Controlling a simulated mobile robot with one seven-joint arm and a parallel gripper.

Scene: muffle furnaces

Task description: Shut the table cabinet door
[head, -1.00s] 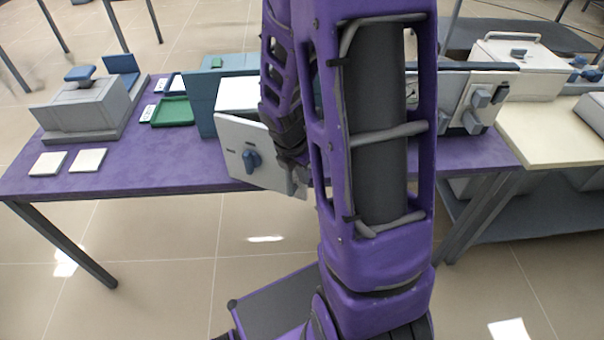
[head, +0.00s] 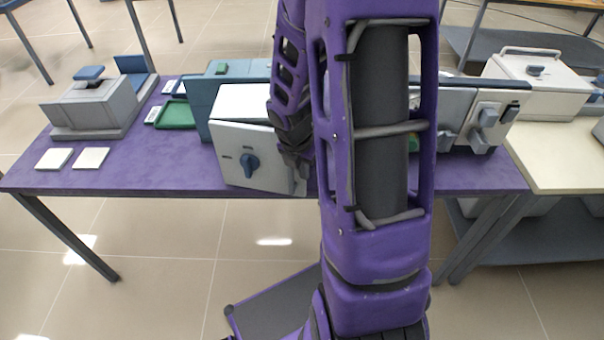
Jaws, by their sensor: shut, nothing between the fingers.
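The table cabinet (head: 243,98) is a blue-and-white box on the purple table. Its pale door (head: 228,168) carries a dark blue knob and faces me, near the cabinet front. The door's right side stands lower in the picture than its left, and I cannot tell whether a gap is left behind it. My gripper (head: 299,184) is shut and empty at the door's right edge. Whether it touches the door is unclear. My arm hides the cabinet's right side.
A grey press-like device (head: 95,105), two white tiles (head: 90,158) and a green tray (head: 176,115) are on the purple table (head: 150,160) at left. A second grey-white device (head: 485,115) stands right of my arm. A cream table (head: 545,165) adjoins at right.

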